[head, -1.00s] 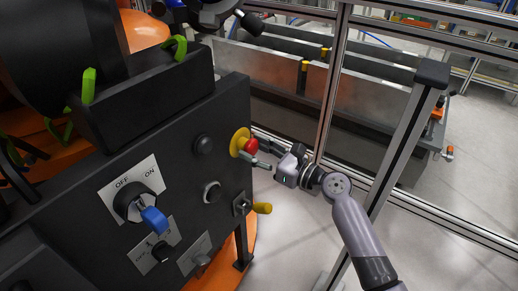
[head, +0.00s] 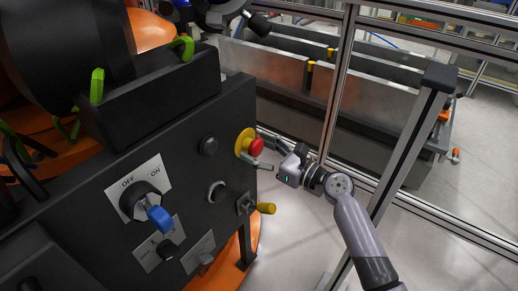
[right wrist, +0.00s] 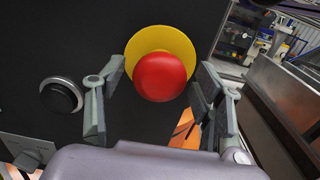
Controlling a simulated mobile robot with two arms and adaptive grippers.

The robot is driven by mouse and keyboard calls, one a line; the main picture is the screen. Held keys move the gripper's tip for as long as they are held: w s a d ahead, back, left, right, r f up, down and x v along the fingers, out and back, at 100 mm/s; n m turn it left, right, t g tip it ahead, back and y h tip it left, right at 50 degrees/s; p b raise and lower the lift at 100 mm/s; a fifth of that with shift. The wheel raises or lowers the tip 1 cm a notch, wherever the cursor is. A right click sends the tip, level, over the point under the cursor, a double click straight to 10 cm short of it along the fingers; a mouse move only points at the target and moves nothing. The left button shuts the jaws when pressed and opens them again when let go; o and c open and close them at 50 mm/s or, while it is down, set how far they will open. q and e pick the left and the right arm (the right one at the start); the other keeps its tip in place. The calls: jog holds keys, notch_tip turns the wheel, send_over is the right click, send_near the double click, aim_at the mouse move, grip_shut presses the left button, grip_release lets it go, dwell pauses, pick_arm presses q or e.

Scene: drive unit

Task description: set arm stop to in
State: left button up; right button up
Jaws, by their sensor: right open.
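The arm stop looks to be the red mushroom button (head: 256,147) on a yellow round collar (head: 243,139), at the right end of the dark panel. In the right wrist view the red button (right wrist: 161,77) stands out from its yellow collar (right wrist: 188,42). My right gripper (head: 265,150) is open in front of the button, one finger above it and one below in the head view. In the right wrist view the button shows between the spread fingers of the gripper (right wrist: 160,82). I cannot tell whether anything touches. My left gripper is not in view.
The dark panel also carries a blue-handled OFF/ON switch (head: 159,219), a black knob (head: 208,146), a ringed button (head: 216,192) and a yellow-tipped lever (head: 266,208) just below my gripper. A metal fence post (head: 405,150) stands close right of my arm.

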jog(key=shift+d, duration=0.1)
jog(key=v, duration=1.2)
